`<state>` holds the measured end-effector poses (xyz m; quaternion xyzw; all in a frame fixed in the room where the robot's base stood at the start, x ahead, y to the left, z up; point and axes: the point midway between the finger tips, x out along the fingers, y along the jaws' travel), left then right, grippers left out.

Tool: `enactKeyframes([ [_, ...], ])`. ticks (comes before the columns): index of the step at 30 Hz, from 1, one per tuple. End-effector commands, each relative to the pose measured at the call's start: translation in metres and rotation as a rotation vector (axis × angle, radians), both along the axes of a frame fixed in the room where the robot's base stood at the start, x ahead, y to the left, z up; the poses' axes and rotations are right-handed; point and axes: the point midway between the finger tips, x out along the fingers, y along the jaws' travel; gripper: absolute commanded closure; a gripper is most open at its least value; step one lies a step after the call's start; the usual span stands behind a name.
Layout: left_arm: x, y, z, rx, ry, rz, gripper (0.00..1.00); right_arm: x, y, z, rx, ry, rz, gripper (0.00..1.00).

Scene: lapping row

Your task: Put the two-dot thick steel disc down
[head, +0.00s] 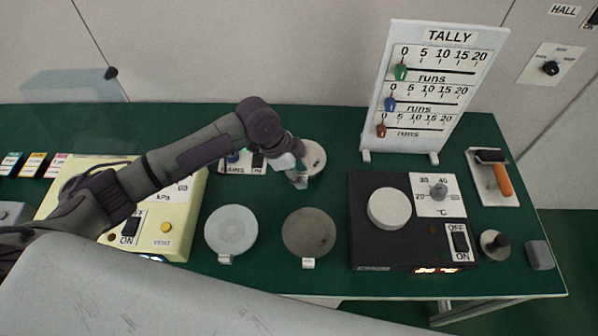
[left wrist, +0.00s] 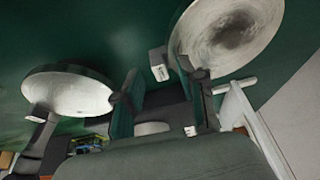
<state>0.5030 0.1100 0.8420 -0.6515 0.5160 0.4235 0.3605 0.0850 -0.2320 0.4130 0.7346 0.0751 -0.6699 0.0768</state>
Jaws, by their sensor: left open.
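My left gripper (head: 296,174) is open, at the near left edge of a round pale plate (head: 316,158) at the back. In the left wrist view its two fingers (left wrist: 163,106) stand apart. A pale rounded edge (left wrist: 152,128) shows between and beyond them; I cannot tell whether it is the two-dot thick steel disc or touches the fingers. No dots can be made out on any disc. A pale round piece (head: 389,208) sits on the black heater box (head: 368,245). My right gripper is not in view.
A light plate (head: 231,231) and a darker plate (head: 308,232) lie in front of the gripper. The cream pump box (head: 186,226) is at left. The tally board (head: 440,85) stands behind right. A roller (head: 492,176) and grey block (head: 539,254) are at far right.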

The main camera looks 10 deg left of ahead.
Motion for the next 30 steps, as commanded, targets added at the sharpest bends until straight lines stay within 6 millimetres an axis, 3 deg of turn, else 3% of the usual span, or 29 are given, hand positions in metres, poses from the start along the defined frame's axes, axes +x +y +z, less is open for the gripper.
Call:
enactKeyframes([
  [18, -0.011, 0.040, 0.100, 0.000, -0.002, 0.002, 0.60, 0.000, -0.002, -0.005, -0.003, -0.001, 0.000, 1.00],
  [30, -0.013, 0.044, 0.111, 0.000, 0.000, 0.000, 0.60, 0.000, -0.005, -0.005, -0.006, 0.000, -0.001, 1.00],
])
